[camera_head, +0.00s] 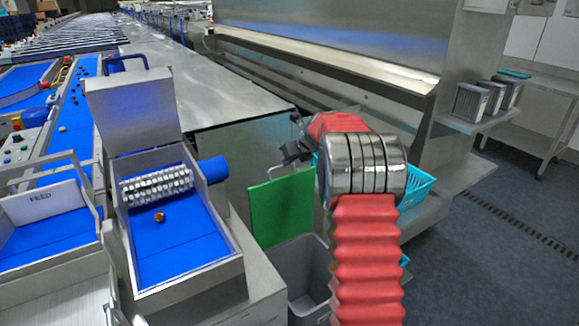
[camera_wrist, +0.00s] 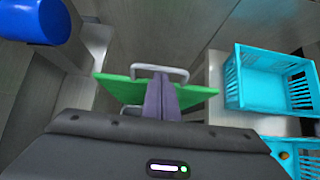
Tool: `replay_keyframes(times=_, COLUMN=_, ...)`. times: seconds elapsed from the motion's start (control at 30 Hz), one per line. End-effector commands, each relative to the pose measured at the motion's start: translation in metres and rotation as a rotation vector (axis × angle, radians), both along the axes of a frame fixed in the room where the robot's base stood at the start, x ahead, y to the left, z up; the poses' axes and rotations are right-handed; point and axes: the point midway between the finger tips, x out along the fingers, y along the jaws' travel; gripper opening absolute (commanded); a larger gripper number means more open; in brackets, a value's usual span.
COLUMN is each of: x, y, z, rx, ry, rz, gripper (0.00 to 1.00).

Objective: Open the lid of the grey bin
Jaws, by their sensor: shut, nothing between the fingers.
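The grey bin (camera_head: 322,268) stands on the floor at the lower middle of the head view, partly hidden by my red arm. Its green lid (camera_head: 282,212) stands up steeply at the back of the bin, and the bin's mouth is uncovered. In the wrist view the green lid (camera_wrist: 198,95) shows nearly edge-on with a grey bar handle (camera_wrist: 160,71) on it. My gripper (camera_wrist: 161,84) is shut and empty, its fingers overlapping the lid beside the handle; I cannot tell if they touch it. The dark gripper (camera_head: 294,152) is above the lid in the head view.
A feed box with blue floor (camera_head: 185,245) and a roller stands left of the bin. A turquoise crate (camera_head: 418,187) sits to the right, behind my arm, and also shows in the wrist view (camera_wrist: 262,100). The floor at the right is open.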

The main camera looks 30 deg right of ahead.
Motion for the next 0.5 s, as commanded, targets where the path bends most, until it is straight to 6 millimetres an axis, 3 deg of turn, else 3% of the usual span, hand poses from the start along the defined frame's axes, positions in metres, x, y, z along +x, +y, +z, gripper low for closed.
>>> replay_keyframes(times=0.5, x=0.033, y=0.001, z=0.053, rx=-0.001, ry=-0.002, rz=0.002, gripper=0.0)
